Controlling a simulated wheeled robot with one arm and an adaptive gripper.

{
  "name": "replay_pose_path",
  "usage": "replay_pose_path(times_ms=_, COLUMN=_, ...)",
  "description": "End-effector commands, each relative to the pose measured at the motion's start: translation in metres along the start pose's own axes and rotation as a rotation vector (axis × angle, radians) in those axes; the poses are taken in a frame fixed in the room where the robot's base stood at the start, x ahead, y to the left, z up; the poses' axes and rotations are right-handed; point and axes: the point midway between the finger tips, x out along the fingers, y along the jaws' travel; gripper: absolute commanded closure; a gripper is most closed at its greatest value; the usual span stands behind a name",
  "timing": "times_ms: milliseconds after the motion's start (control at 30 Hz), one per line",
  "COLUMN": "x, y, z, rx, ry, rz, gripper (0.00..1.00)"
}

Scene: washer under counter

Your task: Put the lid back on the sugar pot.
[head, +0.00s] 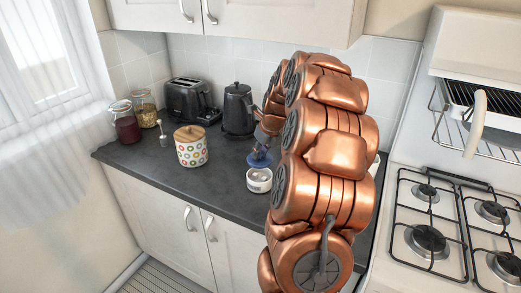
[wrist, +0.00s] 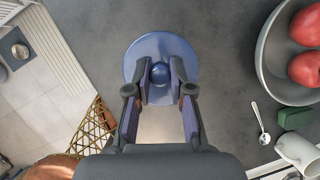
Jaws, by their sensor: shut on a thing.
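The blue lid (head: 260,159) is in my gripper (head: 262,149), above and slightly behind the sugar pot in the head view. The white, open-topped sugar pot (head: 258,181) stands on the dark counter near its front edge, with pale contents at its mouth. In the wrist view the round lid (wrist: 150,46) faces me, and my gripper (wrist: 160,84) is shut on its central knob (wrist: 160,72). The lid looks roughly level. I cannot clearly make out the pot in the wrist view; a pale patch shows between the fingers.
A dotted canister (head: 191,152) with a wooden lid stands left of the pot. A black kettle (head: 238,108), toaster (head: 190,100) and jars (head: 125,125) stand behind. The wrist view shows a bowl (wrist: 262,62) of red fruit, a spoon (wrist: 262,125) and a mug (wrist: 298,152) at right.

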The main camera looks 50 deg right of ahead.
Motion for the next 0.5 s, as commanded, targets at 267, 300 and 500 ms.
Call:
replay_pose_path(times_ms=267, x=0.021, y=0.000, z=-0.010, rx=0.002, ry=0.003, rz=0.002, gripper=1.00)
replay_pose_path(times_ms=300, x=0.024, y=0.000, z=-0.011, rx=0.002, ry=0.003, rz=0.002, gripper=1.00)
replay_pose_path(times_ms=500, x=0.039, y=-0.001, z=-0.018, rx=0.003, ry=0.002, rz=0.000, gripper=1.00)
